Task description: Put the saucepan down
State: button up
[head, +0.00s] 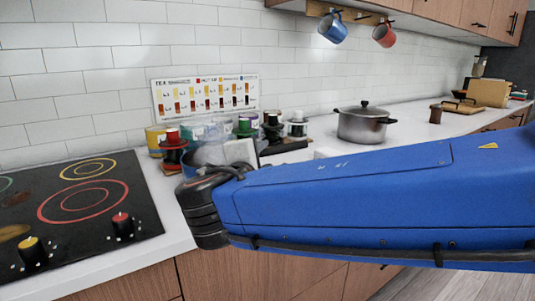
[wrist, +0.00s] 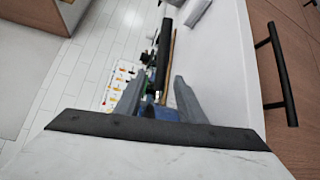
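My gripper is mostly hidden behind my blue arm in the head view; its two grey fingers (wrist: 157,95) stand apart in the wrist view. A black bar (wrist: 163,55), like a pan handle, shows between them. I cannot tell whether the fingers press on it. A blue object (wrist: 155,111) shows near the finger bases, partly hidden. In the head view a blue, pan-like shape just beyond the end of my arm is mostly covered; I cannot tell if it is the saucepan. A steel lidded pot (head: 362,125) stands upright on the counter, apart from my arm.
A black cooktop (head: 75,205) with knobs lies at the left. Cups and stacked jars stand by the tea sign (head: 205,95). Blue (head: 332,28) and red (head: 384,36) mugs hang above. A brown jar (head: 435,114) and boards are farther right. Some counter beyond the pot is clear.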

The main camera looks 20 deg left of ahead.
jog(key=shift+s+d+r, duration=0.1)
jog(key=shift+s+r, duration=0.05)
jog(key=shift+s, duration=1.1)
jog(key=shift+s+r, duration=0.15)
jog(key=shift+s, duration=1.1)
jog(key=w+d+f+m+g+h, duration=0.2)
jog(key=d+f+m+g, duration=0.15)
jog(key=d, duration=0.75)
jog(key=w+d+f+m+g+h, duration=0.15)
jog(key=d+f, duration=0.35)
jog(key=d, duration=0.6)
jog(key=w+d+f+m+g+h, duration=0.1)
jog(key=d+f+m+g+h, duration=0.2)
jog(key=d, duration=0.8)
jog(key=s+d+f+m+g+y, duration=0.3)
jog(key=s+d+f+m+y, duration=0.3)
jog(key=s+d+f+m, duration=0.7)
jog(key=shift+s+d+f+g, duration=0.3)
jog(key=shift+s+d+g, duration=0.1)
jog(key=shift+s, duration=1.55)
jog(key=shift+a, duration=0.1)
